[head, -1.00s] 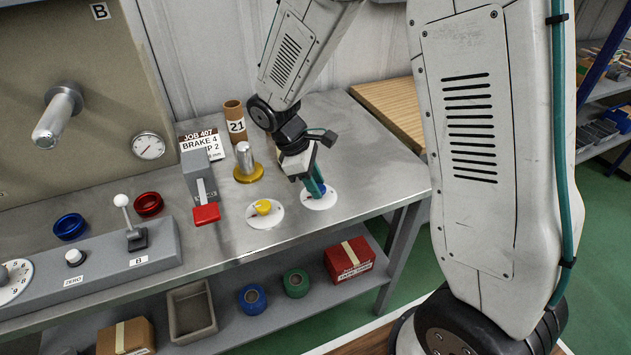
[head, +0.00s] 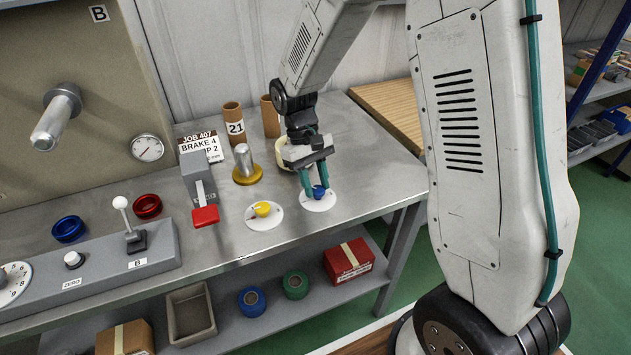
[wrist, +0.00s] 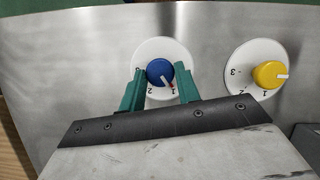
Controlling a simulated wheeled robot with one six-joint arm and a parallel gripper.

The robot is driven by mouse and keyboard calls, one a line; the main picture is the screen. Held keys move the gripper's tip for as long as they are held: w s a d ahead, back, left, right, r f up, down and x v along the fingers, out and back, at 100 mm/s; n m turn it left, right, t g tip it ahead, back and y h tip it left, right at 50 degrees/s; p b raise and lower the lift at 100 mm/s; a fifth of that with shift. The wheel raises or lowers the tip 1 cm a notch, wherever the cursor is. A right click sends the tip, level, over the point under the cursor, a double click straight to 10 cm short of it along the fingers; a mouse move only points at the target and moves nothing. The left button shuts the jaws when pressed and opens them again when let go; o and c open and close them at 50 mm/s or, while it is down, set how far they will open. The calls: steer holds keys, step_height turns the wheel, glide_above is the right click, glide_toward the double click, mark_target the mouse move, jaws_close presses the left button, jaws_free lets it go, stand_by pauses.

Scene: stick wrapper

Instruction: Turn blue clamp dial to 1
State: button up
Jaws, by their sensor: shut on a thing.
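The blue clamp dial (head: 319,192) is a round knob on a white numbered disc (head: 329,203) near the front right of the bench. It also shows in the wrist view (wrist: 159,70); its pale pointer end, beside a small red mark, lies towards the printed 1 at the disc's lower right. A 2 shows at the lower left, and part of the scale is hidden by a finger. My gripper (head: 314,190) points down over the disc, its green fingers on either side of the blue knob and shut on it.
The yellow dial (head: 263,208) on its own white disc is close to the left. Behind stand a metal post on a brass base (head: 246,168) and cardboard tubes (head: 233,124). The bench's front edge is close.

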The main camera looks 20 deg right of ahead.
steer(key=shift+m, duration=0.5)
steer(key=o, duration=1)
steer(key=shift+c, duration=0.2)
steer(key=v, duration=0.8)
steer(key=shift+d+f, duration=0.1)
steer(key=shift+d, duration=0.05)
